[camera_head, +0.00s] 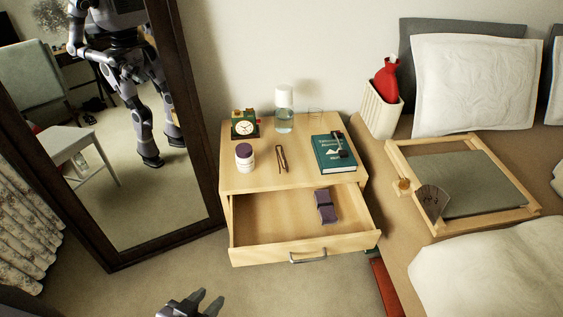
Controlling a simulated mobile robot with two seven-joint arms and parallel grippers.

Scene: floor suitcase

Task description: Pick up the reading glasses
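A small nightstand (245,178) stands against the wall with its drawer (270,222) pulled open. A thin brown folded item (281,159) lies on its top, and a small dark item (342,146) lies on a teal book (331,163). A faint thin outline (315,114) shows at the back edge. I cannot tell for sure which of these is the reading glasses. A dark purple item (325,206) lies inside the drawer. My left gripper (208,300) is at the bottom edge, in front of the nightstand, with its fingers apart and nothing between them. My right gripper is out of view.
A clock (244,125), a white jar with a purple lid (244,157) and a white-topped bottle (284,112) stand on the nightstand. A bed with a wooden tray (435,227) is at right. A framed mirror (188,110) leans at left. Floor in front is clear.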

